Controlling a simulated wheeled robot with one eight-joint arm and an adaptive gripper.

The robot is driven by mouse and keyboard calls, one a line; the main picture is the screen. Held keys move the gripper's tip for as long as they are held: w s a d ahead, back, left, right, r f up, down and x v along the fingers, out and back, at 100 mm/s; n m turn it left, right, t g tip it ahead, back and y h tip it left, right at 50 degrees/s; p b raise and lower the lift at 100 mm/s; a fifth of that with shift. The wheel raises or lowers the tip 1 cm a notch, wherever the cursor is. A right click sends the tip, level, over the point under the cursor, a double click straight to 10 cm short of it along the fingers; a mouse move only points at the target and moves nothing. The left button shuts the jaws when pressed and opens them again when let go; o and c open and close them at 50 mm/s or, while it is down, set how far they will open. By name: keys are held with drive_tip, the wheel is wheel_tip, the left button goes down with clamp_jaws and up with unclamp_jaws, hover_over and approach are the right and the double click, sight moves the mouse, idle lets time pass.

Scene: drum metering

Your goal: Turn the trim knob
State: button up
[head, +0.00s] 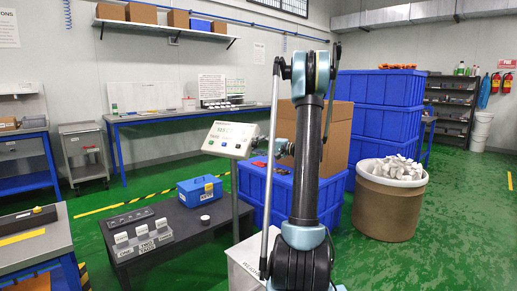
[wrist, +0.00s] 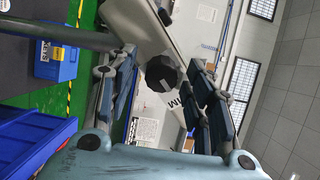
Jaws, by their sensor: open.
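The trim knob (wrist: 163,73) shows in the wrist view as a dark, many-sided knob with a pale mark on its face. It sits on a light grey panel housing (wrist: 186,52). My gripper (wrist: 164,92) is open, with one finger pair on each side of the knob. A gap shows on both sides; I cannot tell how deep the knob lies between the fingers. In the head view, the panel (head: 232,139) stands on a pole, with a lit display and coloured buttons. My gripper (head: 283,148) is just to its right, partly hidden by my arm. The knob is not discernible there.
A low dark table holds a blue toolbox (head: 200,190) and white labelled blocks (head: 143,240). Blue crates (head: 378,108), a cardboard box (head: 338,135) and a drum of white pieces (head: 390,205) stand to the right. Green floor is open at the far right.

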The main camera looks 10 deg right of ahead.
drive_tip(key=shift+a, duration=0.1)
drive_tip(key=c, duration=1.1)
drive_tip(key=shift+n, duration=2.8)
drive_tip(key=o, duration=1.1)
